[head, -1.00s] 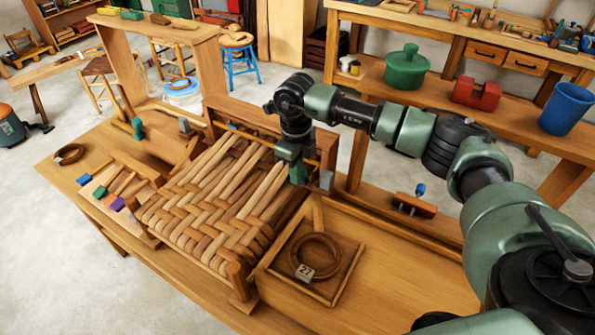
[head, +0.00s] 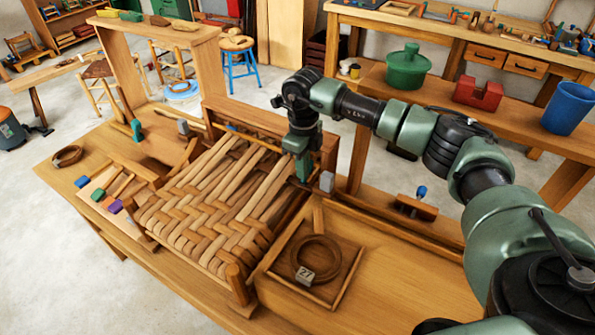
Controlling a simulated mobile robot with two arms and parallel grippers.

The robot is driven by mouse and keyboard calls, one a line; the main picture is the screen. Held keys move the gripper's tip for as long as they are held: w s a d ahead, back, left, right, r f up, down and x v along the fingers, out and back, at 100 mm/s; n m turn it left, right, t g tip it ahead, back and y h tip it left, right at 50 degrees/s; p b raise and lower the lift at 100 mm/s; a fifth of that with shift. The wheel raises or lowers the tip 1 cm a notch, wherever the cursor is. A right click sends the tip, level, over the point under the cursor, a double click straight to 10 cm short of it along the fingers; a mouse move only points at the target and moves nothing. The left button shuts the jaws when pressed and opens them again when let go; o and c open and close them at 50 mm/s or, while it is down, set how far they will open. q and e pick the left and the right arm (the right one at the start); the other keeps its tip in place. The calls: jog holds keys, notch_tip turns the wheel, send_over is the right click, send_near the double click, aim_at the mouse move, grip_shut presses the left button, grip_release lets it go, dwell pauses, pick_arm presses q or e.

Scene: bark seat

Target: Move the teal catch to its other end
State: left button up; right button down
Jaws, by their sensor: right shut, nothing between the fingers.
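The teal catch (head: 137,130) stands upright at the far left of the bench, by the wooden frame behind the woven seat. My right gripper (head: 303,178) points down at the right back corner of the woven bark seat (head: 212,205), close to a grey block (head: 327,181). It is shut and empty, well to the right of the teal catch. My left gripper is not in view.
A square wooden tray (head: 347,278) holds a coil and a tag marked 27. A blue-knobbed wooden piece (head: 415,207) lies to the right. Several coloured-end tools and a coil (head: 67,156) lie at the left. A tall wooden frame (head: 212,70) stands at the back.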

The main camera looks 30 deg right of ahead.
notch_tip(320, 180, up, 8)
jog(key=a+p, duration=0.1)
jog(key=p, duration=0.4)
jog(key=shift+s+a, duration=0.15)
jog(key=shift+s, duration=0.25)
